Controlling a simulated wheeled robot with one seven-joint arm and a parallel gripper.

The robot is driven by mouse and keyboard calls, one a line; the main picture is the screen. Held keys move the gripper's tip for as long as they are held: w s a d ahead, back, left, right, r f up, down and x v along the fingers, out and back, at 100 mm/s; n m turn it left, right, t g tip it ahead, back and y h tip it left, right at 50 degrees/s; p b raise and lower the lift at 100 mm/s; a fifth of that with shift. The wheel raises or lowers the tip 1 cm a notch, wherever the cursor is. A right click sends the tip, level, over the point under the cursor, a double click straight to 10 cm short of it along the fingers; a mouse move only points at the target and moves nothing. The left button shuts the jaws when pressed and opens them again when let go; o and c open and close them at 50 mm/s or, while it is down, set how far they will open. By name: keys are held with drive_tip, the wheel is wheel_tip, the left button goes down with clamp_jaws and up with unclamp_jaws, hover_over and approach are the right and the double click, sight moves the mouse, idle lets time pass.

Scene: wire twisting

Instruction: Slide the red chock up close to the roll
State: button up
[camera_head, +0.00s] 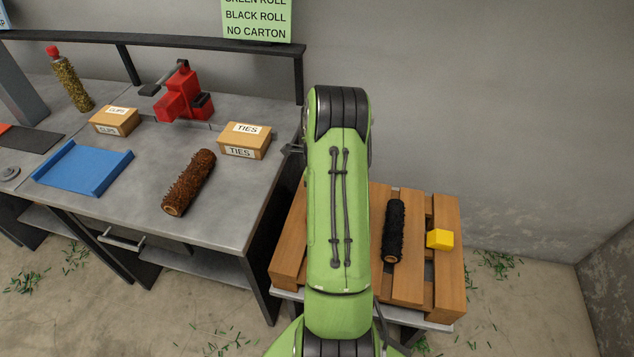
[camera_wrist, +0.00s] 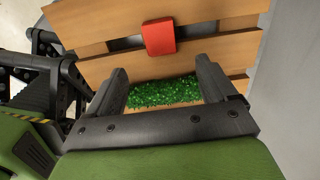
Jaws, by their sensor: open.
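The red chock (camera_wrist: 159,37) lies on the wooden slats of the pallet (camera_wrist: 93,68) in the wrist view, beyond the green roll. A strip of bare wood shows between the chock and the green roll (camera_wrist: 165,92). My gripper (camera_wrist: 160,68) is open, with one finger on each side of the roll in the picture. I cannot tell whether the fingers touch the roll or stay above it. In the head view my arm hides the gripper, the red chock and the green roll.
On the pallet (camera_head: 447,270) a black roll (camera_head: 394,231) lies left of a yellow chock (camera_head: 440,239). The workbench (camera_head: 222,200) at left holds a brown roll (camera_head: 190,182), a blue tray (camera_head: 84,167), a red vise (camera_head: 182,95) and a TIES box (camera_head: 245,141). A wall stands behind the pallet.

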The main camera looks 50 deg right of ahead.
wheel_tip(320, 180, down, 12)
drive_tip(key=b, duration=0.3)
drive_tip(key=shift+r, duration=0.15)
